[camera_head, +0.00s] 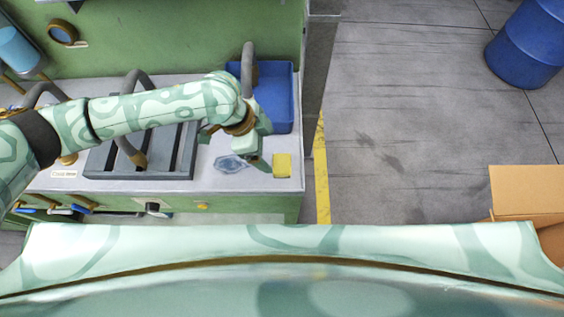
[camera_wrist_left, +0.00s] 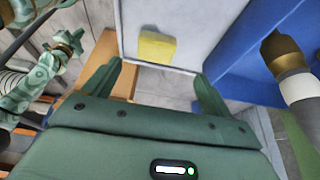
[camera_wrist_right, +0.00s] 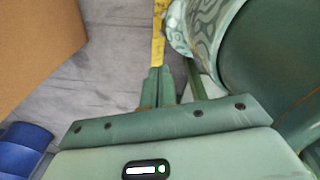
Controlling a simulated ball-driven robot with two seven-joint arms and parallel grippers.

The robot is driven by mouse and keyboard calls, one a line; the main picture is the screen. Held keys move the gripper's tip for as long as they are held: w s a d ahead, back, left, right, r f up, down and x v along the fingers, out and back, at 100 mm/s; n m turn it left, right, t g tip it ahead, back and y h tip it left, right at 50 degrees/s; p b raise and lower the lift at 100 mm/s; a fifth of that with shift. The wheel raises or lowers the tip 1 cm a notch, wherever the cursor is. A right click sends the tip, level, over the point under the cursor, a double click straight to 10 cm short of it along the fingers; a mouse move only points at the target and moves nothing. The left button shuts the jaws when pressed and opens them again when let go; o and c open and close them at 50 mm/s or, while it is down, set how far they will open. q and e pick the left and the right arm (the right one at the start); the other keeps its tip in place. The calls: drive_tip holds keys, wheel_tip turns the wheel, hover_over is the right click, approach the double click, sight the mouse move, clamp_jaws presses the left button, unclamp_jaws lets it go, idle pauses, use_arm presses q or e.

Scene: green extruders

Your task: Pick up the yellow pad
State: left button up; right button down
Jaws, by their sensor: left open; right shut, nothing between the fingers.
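The yellow pad (camera_head: 282,166) lies flat on the light grey worktop (camera_head: 220,180), close to its right front corner. My left gripper (camera_head: 258,160) is just left of the pad in the head view, above the worktop. In the left wrist view the pad (camera_wrist_left: 157,46) shows beyond the spread fingers of my left gripper (camera_wrist_left: 156,85), roughly centred between them and not touched. My right gripper (camera_wrist_right: 159,88) shows in the right wrist view with its fingers together and nothing between them. It does not show in the head view.
A blue bin (camera_head: 273,100) stands behind the pad on the worktop. Grey curved hoses and a dark slotted frame (camera_head: 182,165) are to the left. A yellow floor stripe (camera_head: 322,180) runs beside the bench. A blue drum (camera_head: 528,45) and cardboard box (camera_head: 525,190) stand right; floor between is clear.

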sight(281, 163)
use_arm(q)
drive_tip(key=x, duration=0.2)
drive_tip(key=shift+w+d+f, duration=0.15)
drive_tip(key=shift+f, duration=0.15)
drive_tip(key=x, duration=0.3)
drive_tip(key=s+b+x, duration=0.1)
drive_tip(key=x, duration=0.1)
drive_tip(key=shift+d+f, duration=0.2)
drive_tip(key=shift+f, duration=0.05)
drive_tip(key=c, duration=1.1)
